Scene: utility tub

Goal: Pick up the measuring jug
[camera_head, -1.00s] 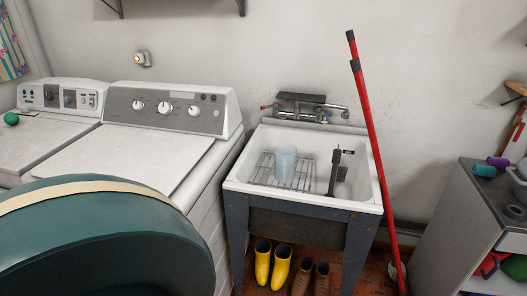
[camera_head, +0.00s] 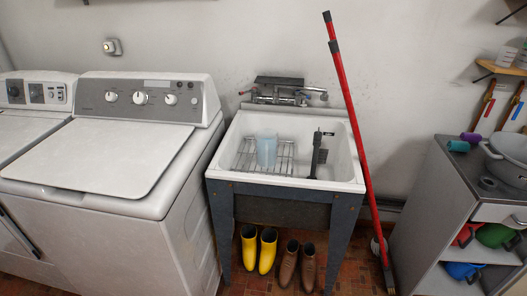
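The measuring jug (camera_head: 266,149) is a pale blue, translucent, upright vessel. It stands in the white utility tub (camera_head: 224,166), on or just at the wire rack (camera_head: 246,155) inside; I cannot tell exactly what it rests on. A dark upright tool (camera_head: 315,155) stands in the tub to the right of the jug, apart from it. Neither of my grippers is in view.
A washing machine (camera_head: 110,160) stands close left of the tub. A red pole (camera_head: 352,125) leans against the wall at the tub's right. Yellow boots (camera_head: 258,250) and brown shoes (camera_head: 297,264) are below. A grey cabinet (camera_head: 425,200) stands right, with a pot (camera_head: 508,160).

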